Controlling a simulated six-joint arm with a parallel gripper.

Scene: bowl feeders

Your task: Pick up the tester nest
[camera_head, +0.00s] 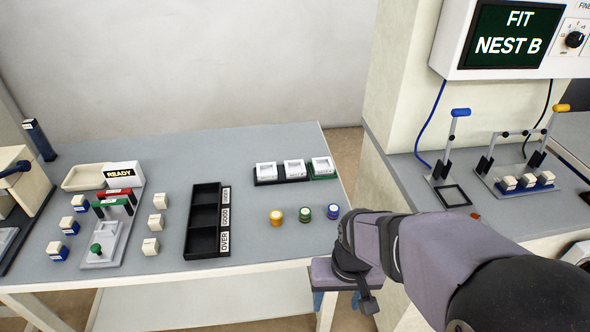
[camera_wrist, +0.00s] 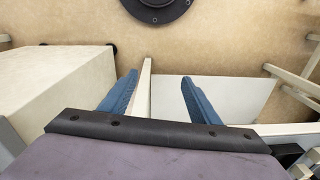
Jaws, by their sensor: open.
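Three white square frames stand in a row at the back right of the left table in the head view: the left one (camera_head: 265,170) on a black base, the middle one (camera_head: 294,169) and the right one (camera_head: 322,166) on a green base. They look like nests; I cannot read letters on them. My gripper (camera_head: 336,299) hangs off the table's right front corner, pointing down, nearer the camera than the nests. In the wrist view its two blue fingers (camera_wrist: 157,80) are apart with nothing between them. No nest shows in the wrist view.
A screen (camera_head: 518,35) reads "FIT NEST B". A READY sign (camera_head: 123,173) marks a station at left. A pale pillar (camera_head: 402,95) rises at right.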

